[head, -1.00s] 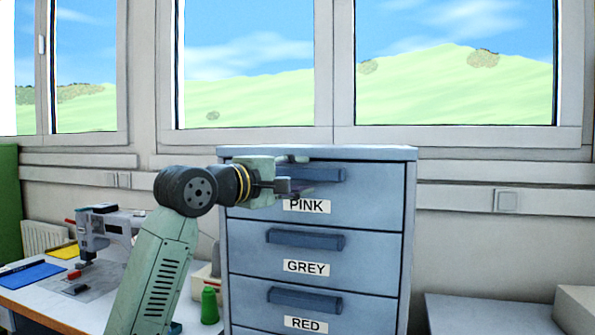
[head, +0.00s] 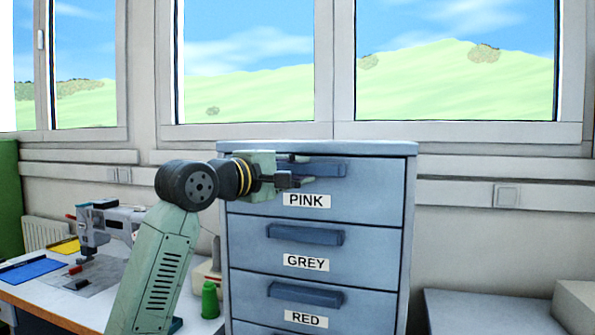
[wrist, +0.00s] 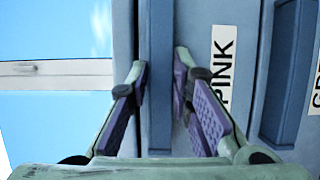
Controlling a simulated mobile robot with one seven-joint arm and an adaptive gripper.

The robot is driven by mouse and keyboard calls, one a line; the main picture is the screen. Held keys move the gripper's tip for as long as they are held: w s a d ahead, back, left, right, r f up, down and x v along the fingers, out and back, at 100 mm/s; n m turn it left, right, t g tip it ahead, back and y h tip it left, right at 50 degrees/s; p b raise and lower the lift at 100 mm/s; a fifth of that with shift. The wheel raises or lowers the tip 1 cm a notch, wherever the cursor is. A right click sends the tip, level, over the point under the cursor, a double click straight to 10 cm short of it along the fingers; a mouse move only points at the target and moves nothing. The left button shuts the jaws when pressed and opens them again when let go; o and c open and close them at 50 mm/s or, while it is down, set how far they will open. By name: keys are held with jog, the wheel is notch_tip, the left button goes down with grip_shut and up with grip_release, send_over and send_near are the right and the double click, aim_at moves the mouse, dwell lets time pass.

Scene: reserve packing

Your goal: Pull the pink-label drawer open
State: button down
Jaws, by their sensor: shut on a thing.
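The pink-label drawer (head: 370,192) is the top drawer of a blue-grey cabinet, and its front looks flush with the drawers below. Its white PINK label (head: 306,200) also shows in the wrist view (wrist: 222,72). My gripper (head: 294,170) is at the drawer's bar handle (head: 328,169) and covers its left part. In the wrist view the handle (wrist: 161,100) runs between the two purple-padded fingers, one on each side, and my gripper is shut on it. The exact contact at the fingertips is hard to see.
The grey-label drawer (head: 370,252) and red-label drawer (head: 365,307) are below, both shut. A workbench (head: 60,305) with a machine (head: 110,222) and a green bottle (head: 209,300) stands left. A low grey surface (head: 480,312) is at right. Windows are behind.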

jog(key=shift+f, duration=0.2)
jog(key=shift+s+a, duration=0.1)
jog(key=shift+s, duration=0.1)
jog(key=s+a+b, duration=0.2)
jog(key=s+a, duration=0.1)
jog(key=s, duration=0.7)
jog(key=s+a+b, duration=0.2)
jog(key=s+a, duration=0.1)
jog(key=s, duration=0.7)
jog(key=s+a+b, duration=0.2)
jog(key=s+a, duration=0.1)
jog(key=s, duration=0.7)
jog(key=shift+s+a+b, duration=0.15)
jog(key=shift+a+b, duration=0.15)
jog(key=shift+a, duration=0.05)
jog(key=c, duration=1.7)
grip_release()
jog(key=shift+o, duration=0.9)
jog(key=shift+a+r, duration=0.1)
